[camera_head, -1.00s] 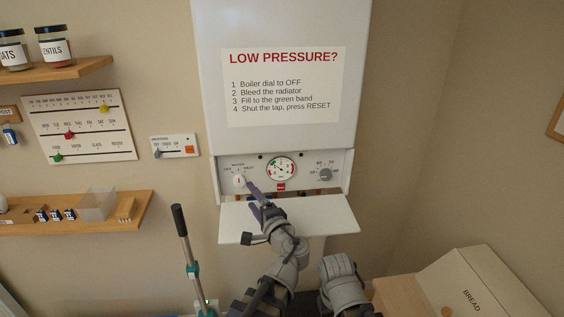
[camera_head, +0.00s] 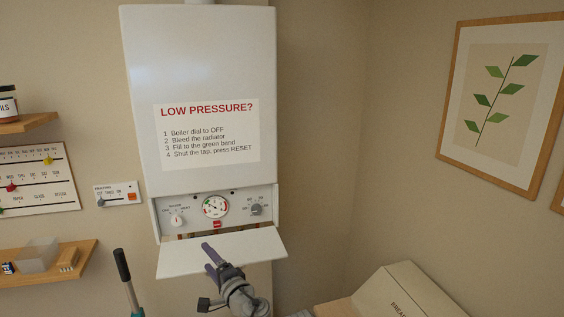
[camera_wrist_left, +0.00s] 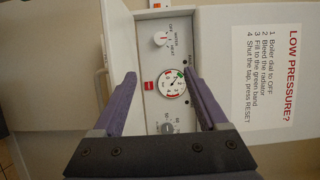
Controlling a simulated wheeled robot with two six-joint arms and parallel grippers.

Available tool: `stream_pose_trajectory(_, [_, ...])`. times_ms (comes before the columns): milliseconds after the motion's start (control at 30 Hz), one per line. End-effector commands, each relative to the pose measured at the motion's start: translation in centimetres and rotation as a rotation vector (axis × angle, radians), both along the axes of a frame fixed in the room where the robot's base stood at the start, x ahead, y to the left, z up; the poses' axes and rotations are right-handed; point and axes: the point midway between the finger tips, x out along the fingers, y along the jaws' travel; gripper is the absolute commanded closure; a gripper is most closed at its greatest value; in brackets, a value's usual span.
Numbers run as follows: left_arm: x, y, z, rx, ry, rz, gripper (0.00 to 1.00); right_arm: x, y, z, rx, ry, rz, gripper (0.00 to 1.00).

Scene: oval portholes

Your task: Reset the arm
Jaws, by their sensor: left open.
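My left gripper (camera_head: 209,258) is in front of the boiler's fold-down flap (camera_head: 262,251) in the head view. In the left wrist view its purple fingers (camera_wrist_left: 162,80) are spread apart with nothing between them, and the boiler panel shows beyond. The boiler (camera_head: 200,60) is a white wall unit. Its panel holds a white knob (camera_head: 177,221), a round gauge (camera_head: 215,206), a red button (camera_head: 217,225) and a grey knob (camera_head: 256,210). The gauge (camera_wrist_left: 172,84), red button (camera_wrist_left: 149,85) and white knob (camera_wrist_left: 161,38) also show in the left wrist view. My right gripper is not in view.
A framed leaf picture (camera_head: 497,98) hangs at right above a bread box (camera_head: 400,295). Wall shelves (camera_head: 45,268) and a small slider panel (camera_head: 118,194) are at left. A dark-handled lever (camera_head: 122,266) stands at the lower left. The wall between boiler and picture is bare.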

Motion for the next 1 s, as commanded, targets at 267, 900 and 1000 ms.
stream_pose_trajectory(267, [-1.0, 0.5, -2.4, -0.115, 0.036, 0.05, 0.24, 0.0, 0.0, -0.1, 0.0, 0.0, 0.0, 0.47])
stream_pose_trajectory(900, [-10.4, -3.2, -17.3, -0.772, 0.415, 0.342, 0.24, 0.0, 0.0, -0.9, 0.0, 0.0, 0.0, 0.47])
stream_pose_trajectory(1000, [-13.7, -6.2, -20.2, -0.925, 0.561, 0.406, 0.24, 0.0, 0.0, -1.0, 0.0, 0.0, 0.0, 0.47])
